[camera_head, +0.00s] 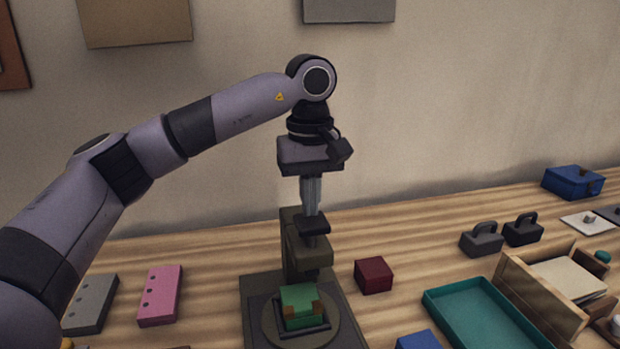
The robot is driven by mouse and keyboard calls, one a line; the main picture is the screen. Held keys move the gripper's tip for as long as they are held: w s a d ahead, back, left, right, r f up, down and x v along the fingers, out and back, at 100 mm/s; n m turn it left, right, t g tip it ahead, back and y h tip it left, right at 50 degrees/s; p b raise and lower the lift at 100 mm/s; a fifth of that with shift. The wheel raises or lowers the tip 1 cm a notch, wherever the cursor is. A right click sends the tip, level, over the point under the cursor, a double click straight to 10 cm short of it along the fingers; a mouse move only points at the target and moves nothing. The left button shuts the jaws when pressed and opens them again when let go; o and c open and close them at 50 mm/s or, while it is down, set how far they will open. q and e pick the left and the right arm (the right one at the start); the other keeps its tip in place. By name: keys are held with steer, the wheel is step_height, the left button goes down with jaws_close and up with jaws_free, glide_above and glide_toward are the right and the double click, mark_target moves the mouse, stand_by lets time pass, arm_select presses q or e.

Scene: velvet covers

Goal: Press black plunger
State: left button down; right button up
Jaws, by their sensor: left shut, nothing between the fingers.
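The black plunger (312,225) is the dark cap at the top of an olive-brown press (291,245) on the wooden table. A green block (299,298) sits in a dark square holder on the round plate at the press's base, below the press head. My left gripper (312,211) points straight down from above. Its fingers are shut and empty, with the tips at or just above the plunger's top; I cannot tell whether they touch. My right gripper is not in view.
A dark red cube (373,275) stands right of the press. A teal tray (486,318) and a wooden box (541,300) are at the right. Grey (90,304) and pink (160,295) blocks lie at the left. Two black handled weights (482,239) stand farther back.

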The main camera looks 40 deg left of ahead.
mark_target(310, 221)
arm_select(q)
steer(key=shift+f, duration=0.35)
step_height(310, 221, down, 4)
steer(key=shift+r+b, duration=0.15)
steer(key=shift+b, duration=0.8)
steer(key=shift+s, duration=0.1)
steer(key=shift+r+p, duration=0.35)
steer(key=shift+r, duration=3.6)
